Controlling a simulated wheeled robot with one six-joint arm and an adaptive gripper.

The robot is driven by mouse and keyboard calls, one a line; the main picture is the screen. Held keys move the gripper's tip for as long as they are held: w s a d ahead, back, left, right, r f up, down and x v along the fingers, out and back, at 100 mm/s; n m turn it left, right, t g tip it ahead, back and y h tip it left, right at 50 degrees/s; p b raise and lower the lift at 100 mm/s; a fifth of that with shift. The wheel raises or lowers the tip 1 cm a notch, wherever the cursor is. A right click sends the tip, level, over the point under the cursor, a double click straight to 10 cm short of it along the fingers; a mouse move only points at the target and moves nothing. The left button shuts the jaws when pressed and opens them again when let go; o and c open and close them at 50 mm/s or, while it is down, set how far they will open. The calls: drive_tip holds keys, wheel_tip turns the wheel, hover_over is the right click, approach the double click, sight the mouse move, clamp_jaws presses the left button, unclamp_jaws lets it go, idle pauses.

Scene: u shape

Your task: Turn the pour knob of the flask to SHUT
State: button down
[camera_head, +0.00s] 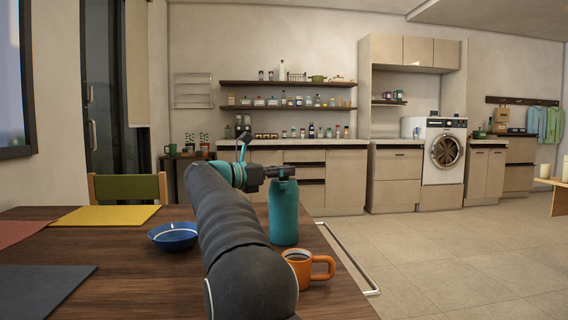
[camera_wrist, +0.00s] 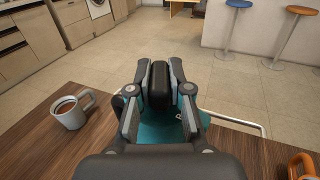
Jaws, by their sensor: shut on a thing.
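The teal flask (camera_head: 284,215) stands upright on the wooden table near its right edge. My gripper (camera_head: 277,172) is at the top of the flask, reaching in from the left. In the wrist view, the black pour knob (camera_wrist: 159,82) sits between the two fingers of my gripper (camera_wrist: 159,92), which are shut on it. The teal flask body (camera_wrist: 160,137) shows below the fingers, partly hidden by them. No SHUT mark or other lettering is readable, so I cannot tell the knob's setting.
An orange mug (camera_head: 299,266) with dark drink stands close in front of the flask. A blue bowl (camera_head: 172,237) is left of my arm, beside a yellow mat (camera_head: 108,215). The wrist view shows a pale mug (camera_wrist: 70,115) at left. Open floor lies beyond the table edge.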

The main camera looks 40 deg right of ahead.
drive_tip(key=shift+r+m+g+y+p, duration=0.1)
drive_tip(key=shift+m+g+y+p, duration=0.2)
drive_tip(key=shift+m+g+p, duration=0.7)
drive_tip(key=shift+g, duration=0.7)
drive_tip(key=c, duration=1.1)
unclamp_jaws()
drive_tip(key=v, duration=1.2)
drive_tip(key=shift+r, duration=0.15)
